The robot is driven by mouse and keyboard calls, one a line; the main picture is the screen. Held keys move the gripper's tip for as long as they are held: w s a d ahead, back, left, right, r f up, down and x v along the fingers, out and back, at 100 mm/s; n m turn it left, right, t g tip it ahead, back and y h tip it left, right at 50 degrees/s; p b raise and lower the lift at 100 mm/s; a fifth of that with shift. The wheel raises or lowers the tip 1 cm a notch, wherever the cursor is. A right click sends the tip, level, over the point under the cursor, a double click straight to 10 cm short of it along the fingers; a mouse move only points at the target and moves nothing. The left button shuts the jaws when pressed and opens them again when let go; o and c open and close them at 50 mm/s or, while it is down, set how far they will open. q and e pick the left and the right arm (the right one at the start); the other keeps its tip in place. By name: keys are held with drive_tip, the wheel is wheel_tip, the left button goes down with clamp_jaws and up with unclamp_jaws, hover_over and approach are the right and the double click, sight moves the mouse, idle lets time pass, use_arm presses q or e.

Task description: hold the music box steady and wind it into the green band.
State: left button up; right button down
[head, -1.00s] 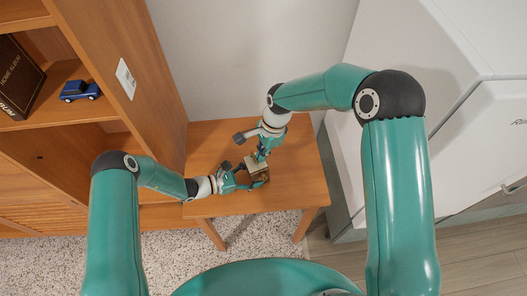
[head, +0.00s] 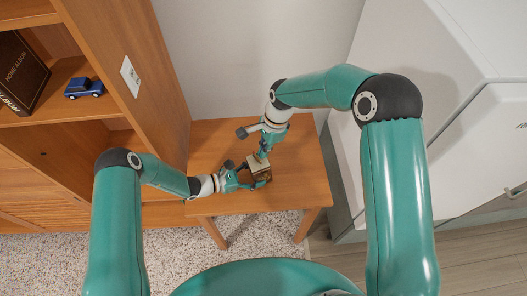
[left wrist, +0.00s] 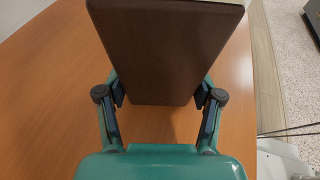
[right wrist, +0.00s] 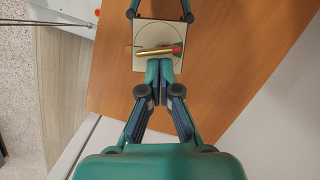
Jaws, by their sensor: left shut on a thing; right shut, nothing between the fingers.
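The music box (head: 261,173) stands on the small wooden table, with a dark brown side (left wrist: 165,50) and a cream top (right wrist: 146,32). A thin arc is drawn on the top, and a brass key (right wrist: 155,51) lies across it with a red patch near its right end. My left gripper (head: 245,180) is shut on the music box, one finger on each side, as the left wrist view (left wrist: 160,94) shows. My right gripper (right wrist: 159,66) is shut and empty, its fingertips close to the key; I cannot tell if they touch it.
The wooden table (head: 285,150) is otherwise bare. A wooden shelf unit (head: 150,90) stands to its left, holding a blue toy car (head: 84,88) and a dark album (head: 20,75). A white cabinet (head: 400,165) stands to the right.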

drive_tip(key=w+d+r+n, duration=0.3)
drive_tip(key=d+r, duration=0.3)
drive_tip(key=r, duration=0.4)
drive_tip(key=shift+g, duration=0.4)
drive_tip(key=s+a+f, duration=0.1)
drive_tip(key=f, duration=0.2)
drive_tip(key=s+a+f, duration=0.1)
drive_tip(key=a+f, duration=0.1)
drive_tip(key=f, duration=0.1)
drive_tip(key=s+a+f, duration=0.1)
drive_tip(key=a+f, duration=0.1)
drive_tip(key=f, duration=0.2)
drive_tip(key=shift+s, duration=0.15)
drive_tip(key=shift+s+a, duration=0.2)
drive_tip(key=shift+a, duration=0.05)
